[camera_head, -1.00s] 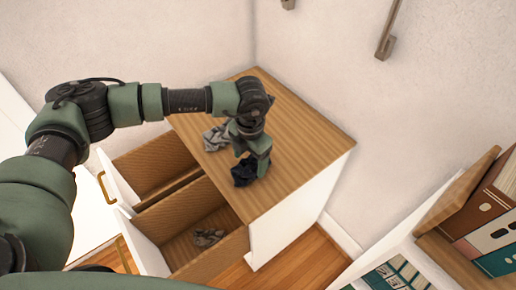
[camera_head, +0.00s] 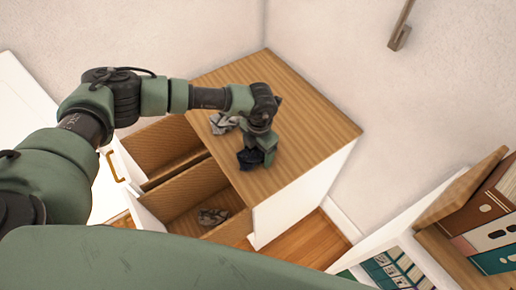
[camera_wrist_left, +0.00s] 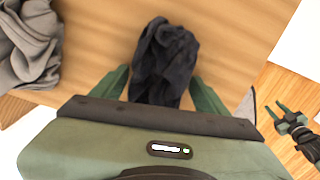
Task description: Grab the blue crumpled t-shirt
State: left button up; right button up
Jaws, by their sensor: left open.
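The crumpled t-shirt, a very dark blue, nearly black cloth (camera_head: 246,160), lies on the wooden top of the dresser near its drawer-side edge. It also shows in the left wrist view (camera_wrist_left: 165,58). My left gripper (camera_head: 259,158) points down at it. In the left wrist view the left gripper (camera_wrist_left: 160,78) is open, with one green finger on each side of the cloth's near part. Whether the fingers touch it is unclear. My right gripper (camera_wrist_left: 279,111) shows small at the right of the left wrist view, above the floor, fingers apart and away from the cloth.
A grey crumpled cloth (camera_head: 224,122) lies on the dresser top (camera_head: 310,120) beside the dark one. Another grey cloth (camera_head: 212,216) lies in an open drawer (camera_head: 180,208). A shelf with binders (camera_head: 485,215) stands at the right. The right part of the dresser top is clear.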

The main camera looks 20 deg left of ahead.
pick_arm(q)
jog(key=c, duration=1.3)
jog(key=shift+o, duration=0.2)
jog(key=shift+r, duration=0.1)
